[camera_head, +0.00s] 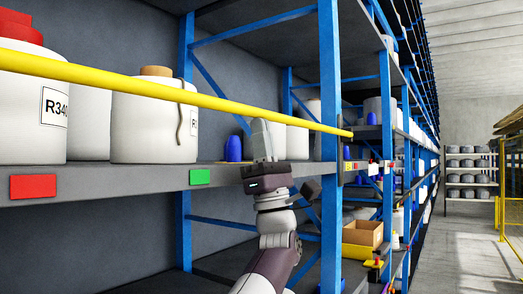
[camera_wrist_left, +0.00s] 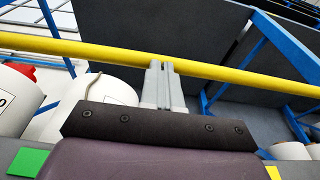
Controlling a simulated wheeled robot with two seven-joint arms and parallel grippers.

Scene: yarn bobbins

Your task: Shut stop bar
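The stop bar is a long yellow bar (camera_head: 215,101) that runs across the front of the upper shelf, above the shelf edge. Its right end lies in front of the blue upright (camera_head: 328,90). It also crosses the upper part of the left wrist view (camera_wrist_left: 225,73). My left gripper (camera_head: 262,122) points up, with its fingertips just below the bar's middle-right stretch. In the left wrist view its two grey fingers (camera_wrist_left: 160,68) are close together with nothing seen between them, and their tips overlap the bar's lower edge. I cannot tell whether they touch it. My right gripper is out of view.
White bobbins (camera_head: 150,125) stand on the shelf behind the bar, one with a dangling yarn end. The grey shelf edge (camera_head: 120,183) carries a red label (camera_head: 33,187) and a green label (camera_head: 200,177). A cardboard box (camera_head: 362,236) sits lower right. The aisle (camera_head: 480,245) is clear.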

